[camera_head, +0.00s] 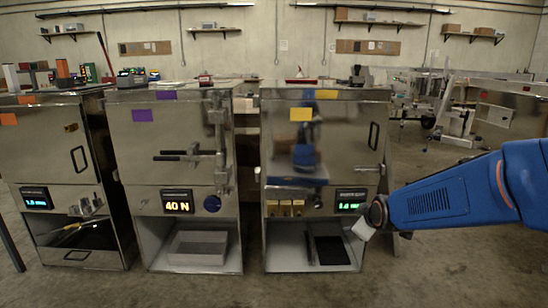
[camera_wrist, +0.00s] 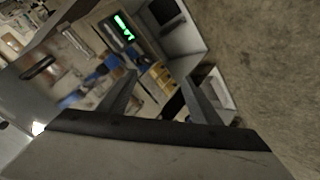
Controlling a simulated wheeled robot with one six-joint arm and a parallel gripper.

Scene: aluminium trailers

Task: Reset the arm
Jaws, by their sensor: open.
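My arm is blue and reaches in from the right in the head view. My gripper (camera_head: 366,220) is at its end, in front of the right side of the right-hand steel cabinet (camera_head: 345,135). In the wrist view the two dark fingers of my gripper (camera_wrist: 160,90) stand well apart, with nothing between them close by. Beyond them the cabinet's green display (camera_wrist: 123,27) and its yellow blocks (camera_wrist: 158,77) show tilted. My gripper appears apart from the cabinet.
A middle cabinet (camera_head: 135,150) shows "40 N" above an open bay with a grey tray (camera_head: 198,250). A left cabinet (camera_head: 45,150) has tools in its lower bay. The concrete floor (camera_head: 450,270) at the front right is clear. Benches with equipment stand behind.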

